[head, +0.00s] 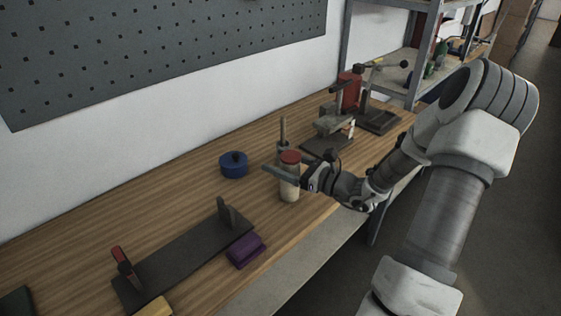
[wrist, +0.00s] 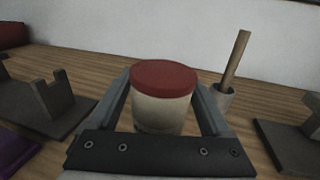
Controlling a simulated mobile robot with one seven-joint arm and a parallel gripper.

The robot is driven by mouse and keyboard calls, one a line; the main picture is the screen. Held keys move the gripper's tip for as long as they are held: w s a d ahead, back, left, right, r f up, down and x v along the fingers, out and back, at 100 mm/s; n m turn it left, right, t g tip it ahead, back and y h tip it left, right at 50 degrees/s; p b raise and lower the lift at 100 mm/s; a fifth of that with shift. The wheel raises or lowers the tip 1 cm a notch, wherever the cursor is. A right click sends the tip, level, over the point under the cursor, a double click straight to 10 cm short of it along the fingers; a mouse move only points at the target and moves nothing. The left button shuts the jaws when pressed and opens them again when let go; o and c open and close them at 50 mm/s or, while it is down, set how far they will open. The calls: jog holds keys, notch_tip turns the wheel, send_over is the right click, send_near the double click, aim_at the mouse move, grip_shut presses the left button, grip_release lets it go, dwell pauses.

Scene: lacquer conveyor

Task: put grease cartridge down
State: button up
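The grease cartridge (head: 289,189) is a cream cylinder with a red cap, upright on or just above the wooden bench; a gap under it cannot be made out. In the wrist view the cartridge (wrist: 162,108) stands between the two fingers. My gripper (head: 286,175) reaches in from the right, its fingers level and around the cartridge's upper body. The fingers of my gripper (wrist: 164,95) appear to touch both sides of the cartridge. Its lower part is hidden by the gripper in the wrist view.
A red press (head: 348,92) stands farther back. A dark fixture (head: 185,262) and purple block (head: 245,250) lie nearer. Bare bench (head: 285,235) shows in front.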

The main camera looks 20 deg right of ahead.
jog(key=shift+o, duration=0.4)
jog(key=shift+r, duration=0.1)
jog(key=v, duration=1.2)
jog(key=shift+p, duration=0.45)
